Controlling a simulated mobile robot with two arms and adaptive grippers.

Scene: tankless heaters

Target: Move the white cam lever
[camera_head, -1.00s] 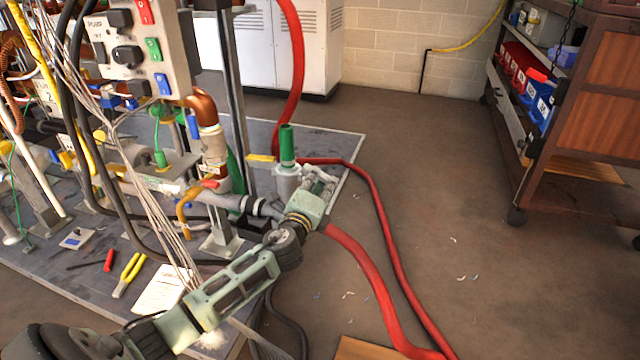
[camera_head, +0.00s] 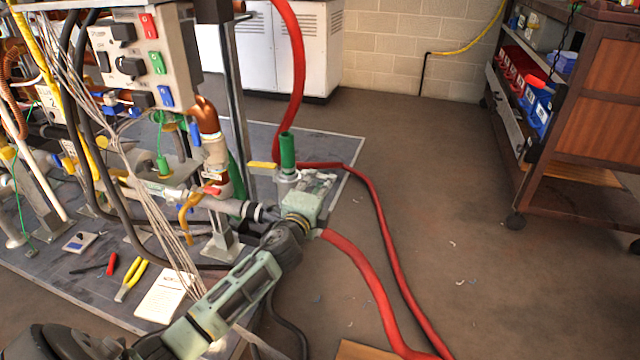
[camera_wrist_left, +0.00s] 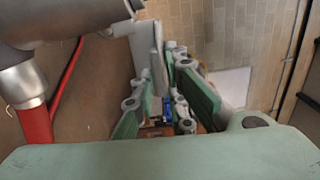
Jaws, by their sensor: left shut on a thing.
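My left gripper (camera_head: 318,182) is at the grey hose coupling (camera_head: 285,180) below the upright green cylinder (camera_head: 287,150). In the left wrist view my green finger pads (camera_wrist_left: 166,90) are closed around the lower part of a pale, flat upright piece, which looks like the white cam lever (camera_wrist_left: 145,48). The grey coupling (camera_wrist_left: 70,18) fills that view's top left, with a red hose (camera_wrist_left: 35,125) below it. In the head view the lever cannot be told apart from the gripper and coupling. My right gripper is not in view.
Red hoses (camera_head: 377,255) run across the floor to the right of the arm. A control panel (camera_head: 140,62) and pipes stand on the grey platform (camera_head: 330,145). A brown cart (camera_head: 590,110) with bins stands at right. The floor between is mostly clear.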

